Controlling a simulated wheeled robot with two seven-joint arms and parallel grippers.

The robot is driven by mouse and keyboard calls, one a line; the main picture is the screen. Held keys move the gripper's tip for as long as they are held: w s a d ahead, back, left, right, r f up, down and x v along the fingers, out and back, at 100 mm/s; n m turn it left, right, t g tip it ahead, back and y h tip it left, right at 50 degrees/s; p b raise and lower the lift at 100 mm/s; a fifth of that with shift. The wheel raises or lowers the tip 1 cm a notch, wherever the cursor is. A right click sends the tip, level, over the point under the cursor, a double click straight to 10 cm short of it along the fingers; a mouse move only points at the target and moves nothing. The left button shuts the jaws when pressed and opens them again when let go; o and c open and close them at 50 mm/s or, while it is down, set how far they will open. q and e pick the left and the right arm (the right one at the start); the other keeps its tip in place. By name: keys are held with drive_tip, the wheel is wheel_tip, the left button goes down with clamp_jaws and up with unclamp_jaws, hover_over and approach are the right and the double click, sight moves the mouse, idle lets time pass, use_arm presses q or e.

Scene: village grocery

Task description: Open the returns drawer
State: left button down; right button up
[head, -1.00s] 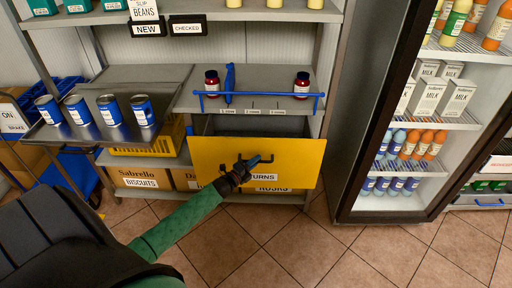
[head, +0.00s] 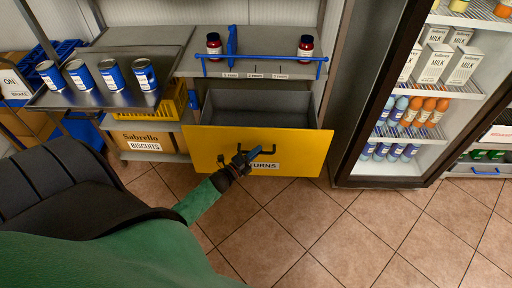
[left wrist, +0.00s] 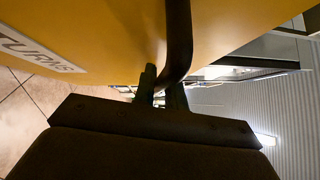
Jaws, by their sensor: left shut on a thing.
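The returns drawer (head: 300,146) has a yellow front with a white label, partly hidden by my gripper, and a dark bar handle (head: 268,149). It stands pulled out of the shelf unit, and its grey, empty-looking inside shows from above. My left gripper (head: 247,157) is at the handle, in front of the yellow face. In the left wrist view the fingers (left wrist: 160,88) are shut on the dark handle bar (left wrist: 179,45), close to the yellow front. My right gripper is not in view.
A grey shelf with a blue rail (head: 265,59) and two dark red jars is above the drawer. A metal tray (head: 110,98) with several blue cans is at left. A fridge (head: 340,150) stands at right. Tiled floor in front is clear.

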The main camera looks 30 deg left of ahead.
use_arm(q)
drive_tip(key=c, duration=1.5)
unclamp_jaws()
drive_tip(key=shift+o, duration=0.2)
drive_tip(key=b+v, duration=0.1)
drive_tip(key=v, duration=0.7)
drive_tip(key=shift+b, duration=0.4)
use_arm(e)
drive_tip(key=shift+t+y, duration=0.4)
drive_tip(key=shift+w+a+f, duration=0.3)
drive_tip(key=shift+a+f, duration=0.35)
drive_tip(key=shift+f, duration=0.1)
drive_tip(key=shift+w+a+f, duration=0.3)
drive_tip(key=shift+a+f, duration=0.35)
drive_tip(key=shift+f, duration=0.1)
use_arm(q)
drive_tip(key=shift+f, duration=0.1)
